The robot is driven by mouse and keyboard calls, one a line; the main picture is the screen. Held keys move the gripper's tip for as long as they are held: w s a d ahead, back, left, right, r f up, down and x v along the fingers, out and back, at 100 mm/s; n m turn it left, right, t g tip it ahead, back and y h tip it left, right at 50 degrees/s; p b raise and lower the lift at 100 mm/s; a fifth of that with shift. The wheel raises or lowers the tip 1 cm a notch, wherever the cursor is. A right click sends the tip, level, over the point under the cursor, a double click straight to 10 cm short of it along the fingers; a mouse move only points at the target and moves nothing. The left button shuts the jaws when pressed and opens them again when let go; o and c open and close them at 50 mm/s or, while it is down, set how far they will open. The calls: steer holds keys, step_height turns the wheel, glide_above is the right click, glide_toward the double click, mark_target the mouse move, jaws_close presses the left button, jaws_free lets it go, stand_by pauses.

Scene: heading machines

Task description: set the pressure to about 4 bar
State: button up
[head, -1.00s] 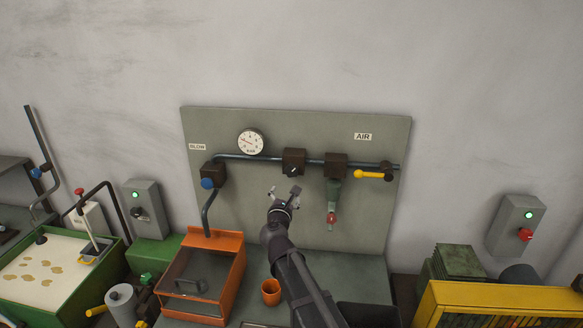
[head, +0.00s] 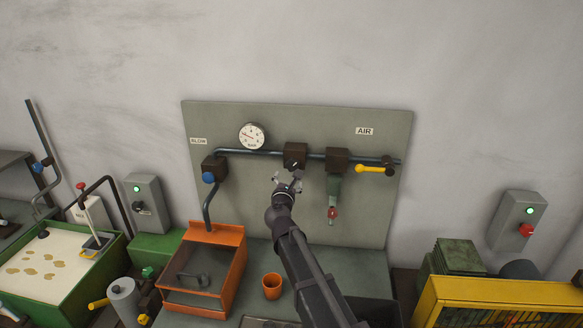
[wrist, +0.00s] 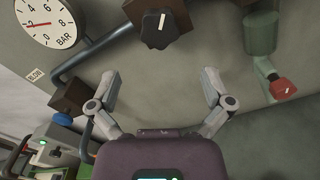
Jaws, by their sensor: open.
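The pressure gauge (head: 252,136) is a round white dial on the grey panel. In the wrist view the gauge (wrist: 46,22) reads BAR, and its red needle points left, near the 2. A black regulator knob (wrist: 155,30) with a white mark sits under a dark brown block (head: 295,154) on the blue pipe. My gripper (head: 288,178) is open and empty, just below the knob in the head view. In the wrist view its fingers (wrist: 161,78) are spread wide, with the knob above and between them, apart from both.
Right of the knob are another brown block (head: 338,159), a green filter bowl with a red tip (head: 332,213) and a yellow lever (head: 370,170). A blue knob (head: 208,177) is at the left. An orange bin (head: 208,238) and orange cup (head: 272,286) stand below.

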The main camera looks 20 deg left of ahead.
mark_target(292, 168)
steer(key=x, duration=0.8)
steer(key=shift+w+a, duration=0.1)
steer(key=shift+w, duration=0.3)
steer(key=c, duration=1.1)
